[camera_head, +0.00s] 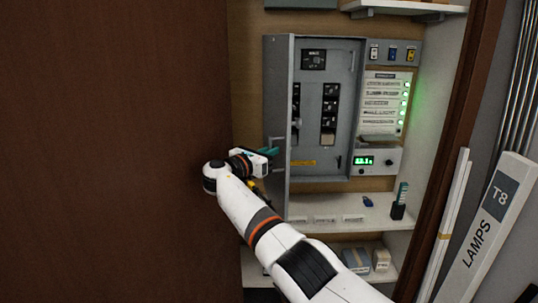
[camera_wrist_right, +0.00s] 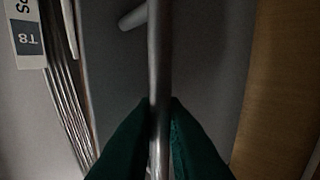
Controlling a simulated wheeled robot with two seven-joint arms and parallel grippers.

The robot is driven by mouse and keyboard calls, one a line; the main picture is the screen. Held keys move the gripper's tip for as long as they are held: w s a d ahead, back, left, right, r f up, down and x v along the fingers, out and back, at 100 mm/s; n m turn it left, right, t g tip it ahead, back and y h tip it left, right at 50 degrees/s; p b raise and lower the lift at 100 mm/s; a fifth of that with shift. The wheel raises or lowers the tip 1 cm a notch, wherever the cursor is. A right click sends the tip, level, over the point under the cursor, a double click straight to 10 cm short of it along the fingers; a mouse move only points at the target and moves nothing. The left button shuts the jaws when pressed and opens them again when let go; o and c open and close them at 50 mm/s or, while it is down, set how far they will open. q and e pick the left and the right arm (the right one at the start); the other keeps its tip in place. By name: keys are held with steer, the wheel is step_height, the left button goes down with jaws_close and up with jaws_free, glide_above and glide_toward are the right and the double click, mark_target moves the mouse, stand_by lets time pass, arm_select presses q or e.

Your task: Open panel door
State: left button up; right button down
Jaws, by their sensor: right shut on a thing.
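The grey electrical panel (camera_head: 325,100) is mounted on the wooden back wall of the cabinet. Its grey door (camera_head: 278,90) stands swung out at the left, with the breakers and labels inside exposed. My right gripper (camera_head: 271,153) is at the door's lower part, by its handle. In the right wrist view, the dark green fingertips (camera_wrist_right: 158,135) are shut on a vertical metal bar (camera_wrist_right: 158,65), which looks like the door handle. The grey door surface (camera_wrist_right: 205,60) lies behind it. The fingers partly hide the bar. My left gripper is not in view.
A brown wooden door (camera_head: 110,150) fills the left. A control box with a green display (camera_head: 363,160) and lit switches are right of the panel. A shelf (camera_head: 380,212) below holds small items. A "T8 LAMPS" box (camera_head: 490,215) leans at the right.

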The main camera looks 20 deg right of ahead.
steer(key=shift+r, duration=0.1)
stand_by(0.4)
steer(key=c, duration=1.7)
jaws_free()
steer(key=shift+o, duration=0.7)
steer(key=shift+w, duration=0.15)
